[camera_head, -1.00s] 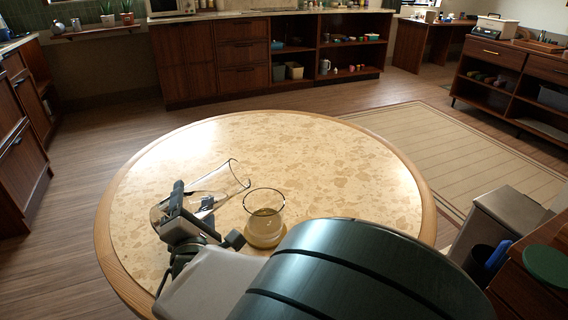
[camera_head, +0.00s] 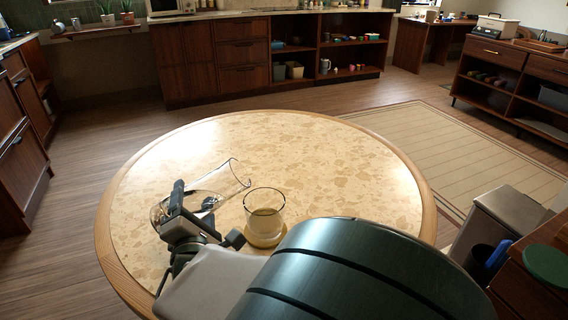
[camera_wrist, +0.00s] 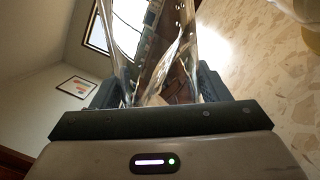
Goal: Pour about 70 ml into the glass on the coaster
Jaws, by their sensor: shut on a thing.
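My gripper (camera_head: 190,216) is shut on a clear glass vessel (camera_head: 228,180), which is tilted nearly on its side with its wide rim toward the upper right. In the wrist view the clear vessel (camera_wrist: 150,60) fills the space between the fingers. The drinking glass (camera_head: 264,202) stands upright to the right of my gripper and holds pale yellowish liquid in its lower part. The coaster (camera_head: 268,240) under it is partly hidden by my arm. The vessel's rim is left of and beyond the glass, apart from it in the picture. I see no stream between them.
The round table (camera_head: 340,160) has a speckled top and wooden edge; its far and right parts are bare. My arm covers its near right part. A bin (camera_head: 500,215) and a dark wooden cabinet (camera_head: 530,290) stand at the right.

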